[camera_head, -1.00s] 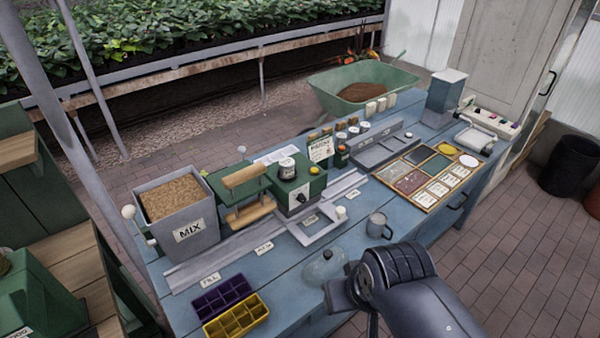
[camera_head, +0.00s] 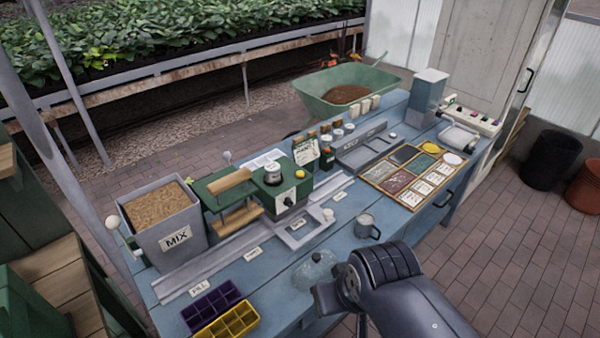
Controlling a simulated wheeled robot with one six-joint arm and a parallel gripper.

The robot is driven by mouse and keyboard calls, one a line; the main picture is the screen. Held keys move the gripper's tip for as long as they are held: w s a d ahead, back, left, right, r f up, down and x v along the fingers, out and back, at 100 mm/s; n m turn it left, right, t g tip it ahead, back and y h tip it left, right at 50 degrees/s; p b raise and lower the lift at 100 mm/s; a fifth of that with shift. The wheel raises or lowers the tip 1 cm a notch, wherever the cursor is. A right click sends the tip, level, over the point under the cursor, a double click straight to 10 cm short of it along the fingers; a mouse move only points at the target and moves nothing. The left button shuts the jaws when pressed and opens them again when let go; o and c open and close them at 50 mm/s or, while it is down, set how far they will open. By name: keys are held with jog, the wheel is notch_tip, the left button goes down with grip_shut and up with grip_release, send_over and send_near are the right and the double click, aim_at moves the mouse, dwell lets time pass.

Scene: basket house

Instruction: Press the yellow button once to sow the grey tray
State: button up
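The yellow button (camera_head: 299,174) sits on the front of a green machine (camera_head: 270,190) in the middle of the bench. A black dial is below it, and a jar stands on the machine's top. A grey tray-like frame (camera_head: 318,237) with a white knob lies in front of the machine, on the grey rail. I cannot tell whether this frame is the grey tray itself. My gripper (camera_head: 328,300) is at the bench's front edge, lower middle, well apart from the button. My own arm covers most of it, and its fingers cannot be made out clearly.
A purple tray (camera_head: 211,306) and a yellow tray (camera_head: 231,322) lie at the front left. A glass dome (camera_head: 315,272) and a grey mug (camera_head: 366,227) stand near my gripper. A grey MIX bin (camera_head: 165,222) and a green lever press (camera_head: 232,200) stand left of the machine.

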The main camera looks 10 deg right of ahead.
grip_shut()
dwell(1.2)
